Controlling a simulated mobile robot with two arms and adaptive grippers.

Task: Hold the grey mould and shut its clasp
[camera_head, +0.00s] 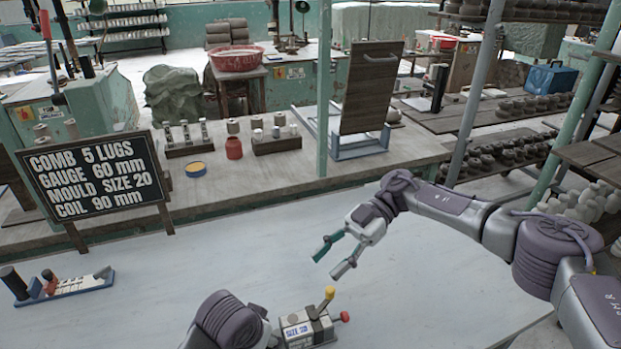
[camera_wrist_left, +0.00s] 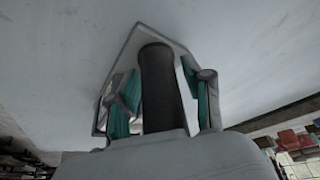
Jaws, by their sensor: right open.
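The grey mould (camera_head: 303,333), a block marked SIZE 20, sits on the pale bench at the bottom centre of the head view. A yellow-knobbed lever (camera_head: 328,296) stands up on its top, and a red knob (camera_head: 344,316) sticks out to the right. My right gripper (camera_head: 334,263) is open and empty, above and slightly right of the mould. My left arm hides the mould's left side. In the left wrist view, the green pads of my left gripper (camera_wrist_left: 162,95) flank a dark handle (camera_wrist_left: 162,85); whether they press on it is unclear.
A sign (camera_head: 92,174) stands at the left with COMB 5 LUGS, GAUGE 60 mm, MOULD SIZE 20, COIL 90 mm. The bench right of the mould is clear. Jars and a board (camera_head: 371,85) stand behind.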

